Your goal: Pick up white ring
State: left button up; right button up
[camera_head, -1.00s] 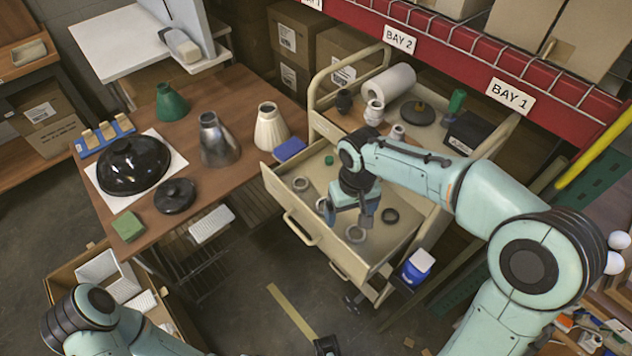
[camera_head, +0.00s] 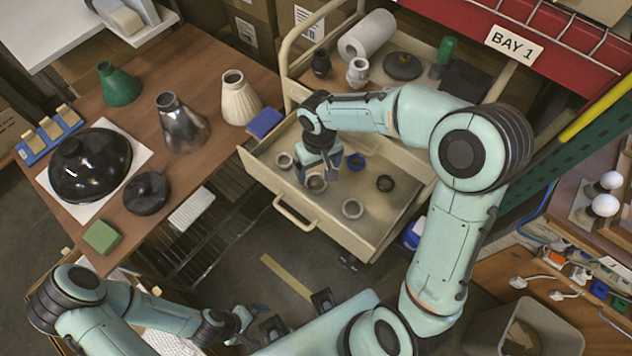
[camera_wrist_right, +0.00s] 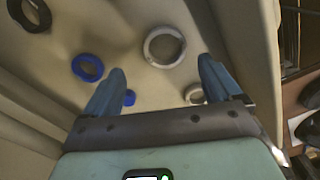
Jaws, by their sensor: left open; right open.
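My right gripper (camera_head: 325,172) is open and points down over the drawer. In the right wrist view, a large pale ring (camera_wrist_right: 164,47) lies ahead of the open fingers, and a smaller pale ring (camera_wrist_right: 194,94) is beside the right finger, partly hidden. My left gripper (camera_head: 246,322) is open and empty, low outside the drawer.
A blue ring (camera_head: 355,161) and a black ring (camera_head: 385,183) also lie in the drawer (camera_head: 375,228). A small blue piece (camera_wrist_right: 129,97) shows between the fingers. The table at left holds lamp shades, a black dome (camera_head: 90,165) and a green block (camera_head: 102,237).

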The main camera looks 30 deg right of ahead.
aim_at(316, 185)
jog(key=f, duration=0.4)
jog(key=shift+s+a+f, duration=0.1)
jog(key=shift+s+a, duration=0.1)
jog(key=shift+a, duration=0.15)
jog(key=shift+f, duration=0.6)
jog(key=c, duration=1.1)
